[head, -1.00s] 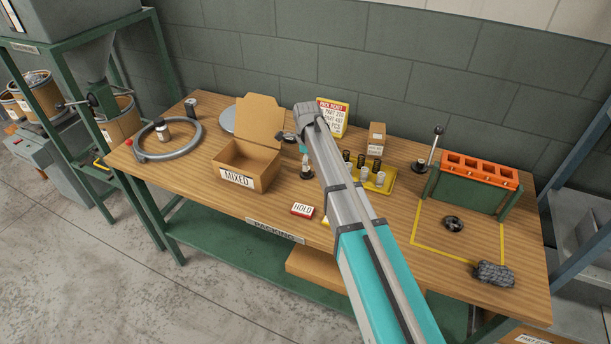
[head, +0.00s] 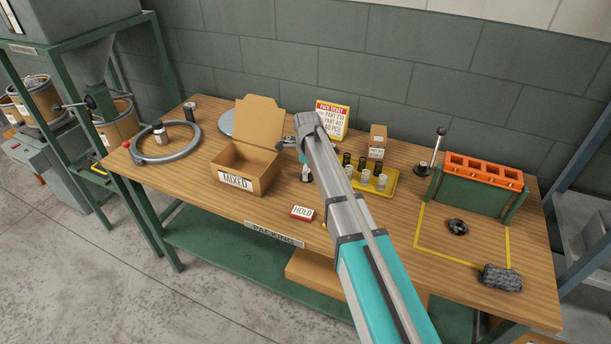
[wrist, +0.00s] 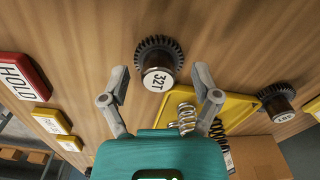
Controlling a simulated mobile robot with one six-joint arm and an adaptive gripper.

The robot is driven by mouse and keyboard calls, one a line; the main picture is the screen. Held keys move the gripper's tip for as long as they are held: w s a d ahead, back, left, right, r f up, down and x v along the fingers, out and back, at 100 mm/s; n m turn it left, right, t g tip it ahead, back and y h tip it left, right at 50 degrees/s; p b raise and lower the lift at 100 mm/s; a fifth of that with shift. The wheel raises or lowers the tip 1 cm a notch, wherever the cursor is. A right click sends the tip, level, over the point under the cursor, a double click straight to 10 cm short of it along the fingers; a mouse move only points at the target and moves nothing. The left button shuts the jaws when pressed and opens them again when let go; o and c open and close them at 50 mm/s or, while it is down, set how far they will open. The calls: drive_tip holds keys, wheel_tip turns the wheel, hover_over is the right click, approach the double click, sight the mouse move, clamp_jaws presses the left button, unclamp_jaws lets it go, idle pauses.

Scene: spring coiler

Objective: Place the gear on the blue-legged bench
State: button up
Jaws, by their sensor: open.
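A dark toothed gear with a hub and a round white label "32T" (wrist: 157,62) stands on the wooden tabletop. In the head view it is a small dark shape (head: 306,176) behind the red HOLD sign. My gripper (wrist: 160,76) is open, its two fingers apart on either side of the near end of the gear's hub, gripping nothing. In the head view my gripper (head: 304,158) is just above this gear, partly hidden by my arm. A second dark gear (wrist: 277,97) stands farther right in the wrist view. I cannot clearly identify a blue-legged bench; this bench (head: 195,210) has green legs.
A yellow tray (wrist: 238,108) with springs is close to my right finger. The HOLD sign (head: 302,212), MIXED carton (head: 240,178) and ticket stand (head: 333,117) are nearby. An orange-topped rack (head: 482,172) stands right. A blue-grey post (head: 583,150) rises at the far right.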

clamp_jaws()
idle(0.3)
drive_tip(key=shift+r, duration=0.2)
wheel_tip(320, 180, up, 2)
drive_tip(key=shift+r+p, duration=0.1)
drive_tip(key=shift+p, duration=1.1)
drive_tip(key=s+d+r+p, duration=0.3)
drive_tip(key=s+r+p, duration=0.7)
drive_tip(key=s, duration=0.3)
drive_tip(key=shift+s+d+r+p, duration=0.2)
drive_tip(key=shift+s+d+p, duration=0.1)
drive_tip(key=shift+d, duration=0.1)
